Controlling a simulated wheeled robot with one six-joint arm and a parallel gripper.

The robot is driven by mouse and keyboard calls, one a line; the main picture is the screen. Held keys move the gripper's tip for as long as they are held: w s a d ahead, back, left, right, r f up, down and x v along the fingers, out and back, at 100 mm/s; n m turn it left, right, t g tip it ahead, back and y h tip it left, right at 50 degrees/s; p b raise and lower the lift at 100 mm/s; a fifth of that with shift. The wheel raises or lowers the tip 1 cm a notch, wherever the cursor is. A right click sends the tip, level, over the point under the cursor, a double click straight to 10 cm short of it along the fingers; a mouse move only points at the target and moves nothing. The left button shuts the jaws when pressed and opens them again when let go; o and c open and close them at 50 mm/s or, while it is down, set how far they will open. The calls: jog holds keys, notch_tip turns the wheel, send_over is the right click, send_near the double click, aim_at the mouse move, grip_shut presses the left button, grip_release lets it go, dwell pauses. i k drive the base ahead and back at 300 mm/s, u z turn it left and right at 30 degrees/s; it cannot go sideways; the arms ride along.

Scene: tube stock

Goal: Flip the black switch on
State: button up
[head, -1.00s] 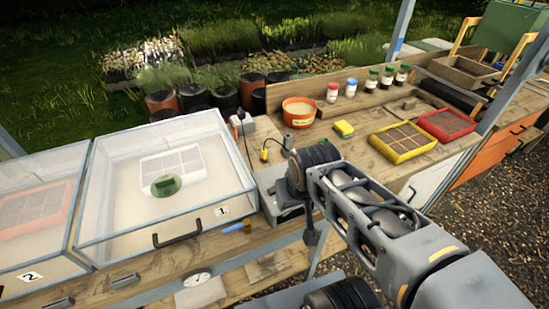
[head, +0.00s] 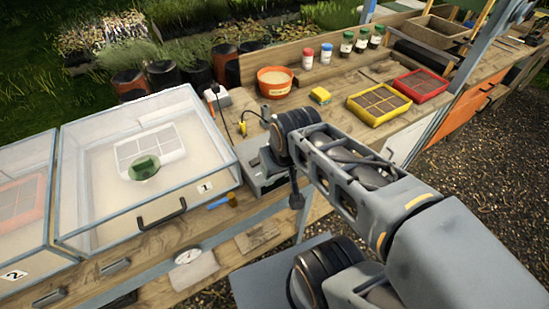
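A grey metal box (head: 258,181) sits on the bench right of the clear case marked 1, partly hidden behind my arm. I cannot make out a black switch; it may be hidden by my arm or too small to tell. My gripper (head: 297,201) shows as a small dark shape hanging below my wrist, in front of the box's right side in the picture. Its fingers are too small to tell open from shut, and I cannot tell whether it touches the box.
Clear case 1 (head: 75,236) holds a white tray (head: 150,147) and a green round thing (head: 145,168). A white socket block (head: 217,98), yellow plug (head: 243,128), orange pot (head: 274,82), yellow sponge (head: 320,95) and yellow tray (head: 380,103) stand on the bench. A blue-handled tool (head: 217,203) lies at the front.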

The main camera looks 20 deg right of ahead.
aim_at(255, 162)
jog(key=z, duration=0.7)
jog(key=k, duration=1.2)
jog(key=u, duration=0.4)
jog(key=i, duration=0.85)
jog(key=u, duration=0.85)
